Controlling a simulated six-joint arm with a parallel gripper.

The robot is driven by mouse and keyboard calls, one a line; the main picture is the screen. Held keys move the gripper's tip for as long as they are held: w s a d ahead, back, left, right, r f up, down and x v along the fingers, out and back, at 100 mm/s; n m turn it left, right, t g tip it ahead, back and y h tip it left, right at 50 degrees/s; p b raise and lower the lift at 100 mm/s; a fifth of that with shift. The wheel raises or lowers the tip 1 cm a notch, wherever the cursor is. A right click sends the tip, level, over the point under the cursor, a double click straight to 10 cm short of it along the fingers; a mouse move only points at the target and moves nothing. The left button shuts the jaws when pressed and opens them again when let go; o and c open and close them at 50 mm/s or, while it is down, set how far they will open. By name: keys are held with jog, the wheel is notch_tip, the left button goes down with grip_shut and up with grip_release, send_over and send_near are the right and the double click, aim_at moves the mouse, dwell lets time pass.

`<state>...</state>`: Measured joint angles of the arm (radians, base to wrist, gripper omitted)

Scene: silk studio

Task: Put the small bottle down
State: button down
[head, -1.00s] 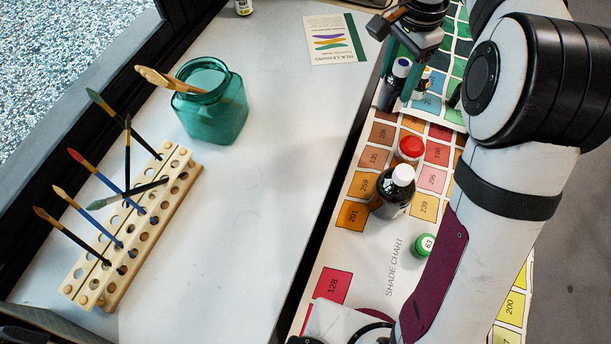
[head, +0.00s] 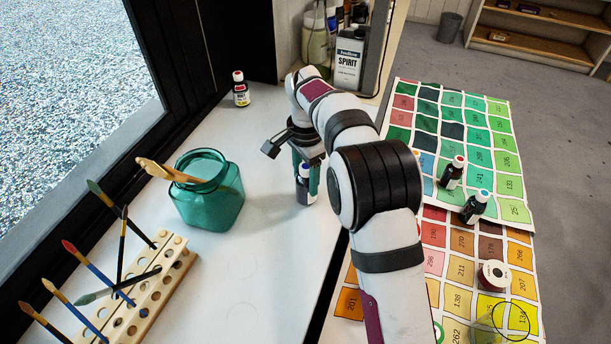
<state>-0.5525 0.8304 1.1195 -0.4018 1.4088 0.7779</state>
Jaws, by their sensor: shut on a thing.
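In the head view the bottle is upright over the white table (head: 265,250), right of the green glass jar. I cannot tell whether its base touches the table.
A wooden brush rack (head: 150,305) stands front left. A small red-capped bottle (head: 240,92) stands farther back by the window. Several bottles, including a red-capped one (head: 452,173), stand on the colour charts at right. Table around the held bottle is clear.

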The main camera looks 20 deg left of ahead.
jog(key=shift+c, duration=0.7)
grip_release()
